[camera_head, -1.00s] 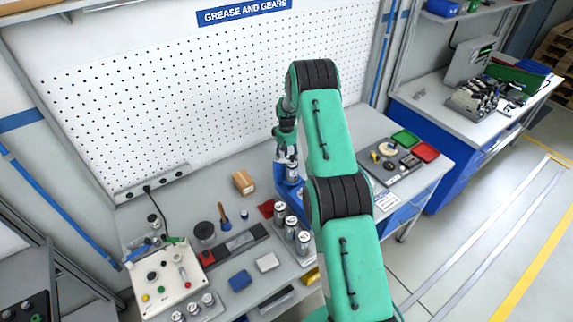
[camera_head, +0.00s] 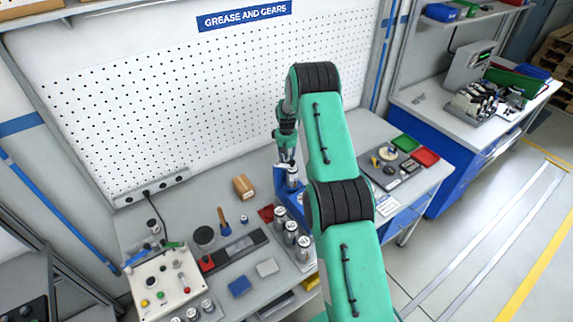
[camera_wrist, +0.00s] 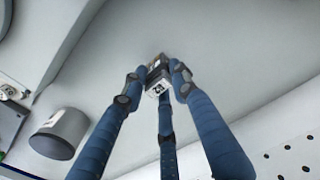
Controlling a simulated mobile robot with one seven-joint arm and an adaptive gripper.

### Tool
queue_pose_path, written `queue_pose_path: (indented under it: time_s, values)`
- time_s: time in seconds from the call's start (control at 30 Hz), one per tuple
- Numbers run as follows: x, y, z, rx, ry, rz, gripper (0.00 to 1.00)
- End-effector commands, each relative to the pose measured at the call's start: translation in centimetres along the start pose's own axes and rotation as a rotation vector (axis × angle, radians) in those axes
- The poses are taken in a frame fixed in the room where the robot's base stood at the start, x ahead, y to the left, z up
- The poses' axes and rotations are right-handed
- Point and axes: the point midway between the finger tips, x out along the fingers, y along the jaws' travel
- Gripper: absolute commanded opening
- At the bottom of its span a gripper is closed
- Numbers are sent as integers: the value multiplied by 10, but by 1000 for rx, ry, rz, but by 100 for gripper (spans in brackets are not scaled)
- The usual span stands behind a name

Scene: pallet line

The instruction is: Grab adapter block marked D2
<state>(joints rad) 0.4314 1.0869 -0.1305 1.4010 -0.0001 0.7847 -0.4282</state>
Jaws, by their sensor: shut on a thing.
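In the wrist view, my gripper (camera_wrist: 157,80) has its blue fingers closed around a small dark block (camera_wrist: 155,68) with a pale label on its end. Black marks show on the label, but they are too small to read surely as D2. The block is held between the fingertips, and the fingers hide parts of its sides. In the head view, my gripper hangs at the back of the bench, beside the green arm, near a blue bin (camera_head: 290,205).
Silver cans (camera_head: 291,230) stand in front of the blue bin. A cardboard box (camera_head: 243,187) stands to the left, with a control panel (camera_head: 166,280) further left. A perforated wall (camera_head: 180,90) rises behind. A grey cylinder (camera_wrist: 60,134) shows in the wrist view.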

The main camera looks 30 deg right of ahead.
Motion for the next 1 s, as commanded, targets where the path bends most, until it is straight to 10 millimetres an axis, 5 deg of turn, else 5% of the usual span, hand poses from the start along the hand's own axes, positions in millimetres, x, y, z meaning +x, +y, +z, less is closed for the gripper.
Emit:
queue_pose_path:
  time_s: [0.6,1.0]
  values:
    - [-78,0,-1,0,2,1,1]
    - [-87,0,0,0,0,0,1]
